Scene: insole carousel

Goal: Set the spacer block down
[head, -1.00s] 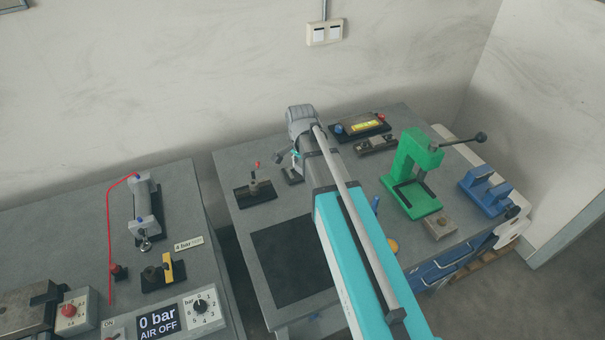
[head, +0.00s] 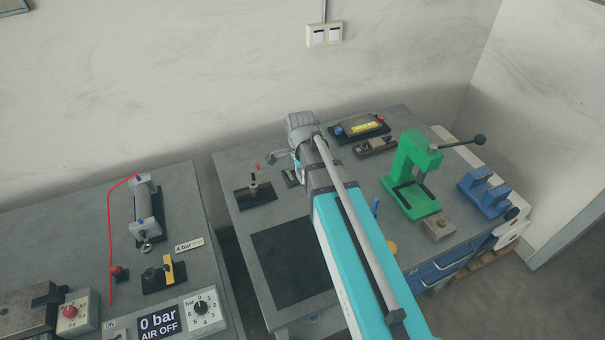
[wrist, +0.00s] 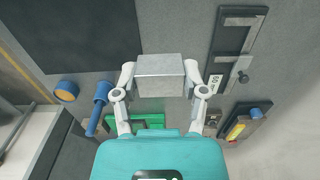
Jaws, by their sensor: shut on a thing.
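The spacer block, a plain grey metal block (wrist: 160,68), is held between the two pale fingers of my gripper (wrist: 160,78) in the wrist view. The block appears above the grey bench top (wrist: 165,25); I cannot tell how high, or whether it touches. A dark mat (wrist: 70,40) lies to its upper left in the wrist view and shows at the bench's front left in the head view (head: 285,265). In the head view my arm hides the block and most of the gripper.
Around the block in the wrist view are a black fixture with a metal bar (wrist: 240,40), a blue-handled tool (wrist: 101,98) and a blue-and-orange round part (wrist: 66,91). A green press (head: 410,175) and blue fixture (head: 487,193) stand right; a small clamp (head: 255,190) stands left.

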